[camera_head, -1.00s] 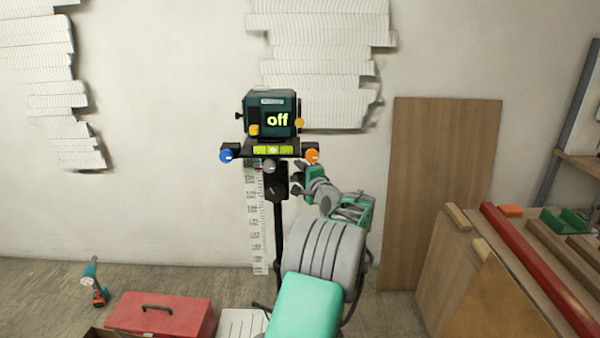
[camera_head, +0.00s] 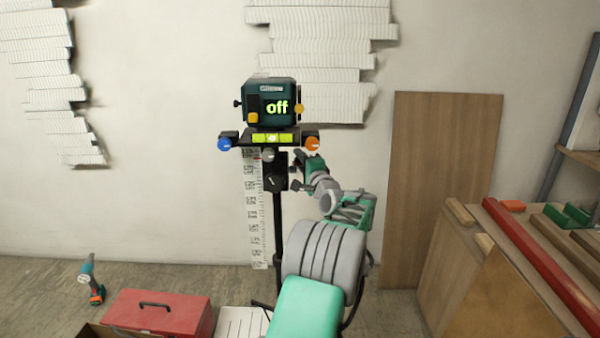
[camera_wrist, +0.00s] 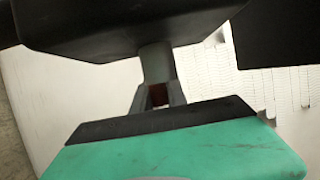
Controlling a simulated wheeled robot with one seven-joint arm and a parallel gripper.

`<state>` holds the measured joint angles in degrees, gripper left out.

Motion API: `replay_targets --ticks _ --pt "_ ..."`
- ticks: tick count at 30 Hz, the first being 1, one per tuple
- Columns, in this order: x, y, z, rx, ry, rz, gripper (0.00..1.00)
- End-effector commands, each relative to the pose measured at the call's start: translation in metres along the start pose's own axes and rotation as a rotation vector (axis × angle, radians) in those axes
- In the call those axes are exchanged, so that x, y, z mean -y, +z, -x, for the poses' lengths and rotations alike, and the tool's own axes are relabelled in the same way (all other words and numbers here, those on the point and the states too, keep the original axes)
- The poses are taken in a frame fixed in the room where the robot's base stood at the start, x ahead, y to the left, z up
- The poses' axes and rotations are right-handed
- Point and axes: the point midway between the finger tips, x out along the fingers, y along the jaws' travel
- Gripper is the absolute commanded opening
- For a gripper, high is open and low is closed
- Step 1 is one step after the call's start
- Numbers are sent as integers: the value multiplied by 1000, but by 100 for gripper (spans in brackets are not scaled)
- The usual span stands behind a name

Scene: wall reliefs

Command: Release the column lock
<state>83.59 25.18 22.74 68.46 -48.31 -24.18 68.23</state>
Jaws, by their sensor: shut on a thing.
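A tripod instrument (camera_head: 270,103) with a glowing "off" display stands before the wall on a black column (camera_head: 278,225). A bar with a green bubble level (camera_head: 272,138), a blue knob (camera_head: 224,144) and an orange knob (camera_head: 311,144) sits under it. Below are a grey knob (camera_head: 268,155) and a black collar with a dark knob (camera_head: 274,182). My gripper (camera_head: 294,172) is at the collar's right side. In the wrist view, its grey fingers (camera_wrist: 157,95) are shut at the end of a grey stem (camera_wrist: 155,62) below a black block. The fingertips' contact is partly hidden.
A white scale strip (camera_head: 254,220) hangs behind the column. A red toolbox (camera_head: 158,312) and a drill (camera_head: 92,282) are on the floor at left. A wooden board (camera_head: 440,180) and a bench with a red bar (camera_head: 540,265) are at right. White reliefs (camera_head: 315,60) hang above.

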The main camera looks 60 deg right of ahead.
Motion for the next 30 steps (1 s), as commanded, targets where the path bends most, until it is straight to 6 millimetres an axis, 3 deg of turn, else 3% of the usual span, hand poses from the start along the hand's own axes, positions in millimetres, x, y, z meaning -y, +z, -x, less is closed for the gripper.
replay_targets --ticks 1,7,14,15,21,30 --pt "-7 0 1 1 -31 14 0" --pt "7 0 0 1 -99 42 0" --pt "9 0 0 1 -99 41 0" --pt "9 0 0 1 -99 41 20" --pt "9 0 0 0 -98 41 36" --pt "8 -1 1 0 -98 41 40"
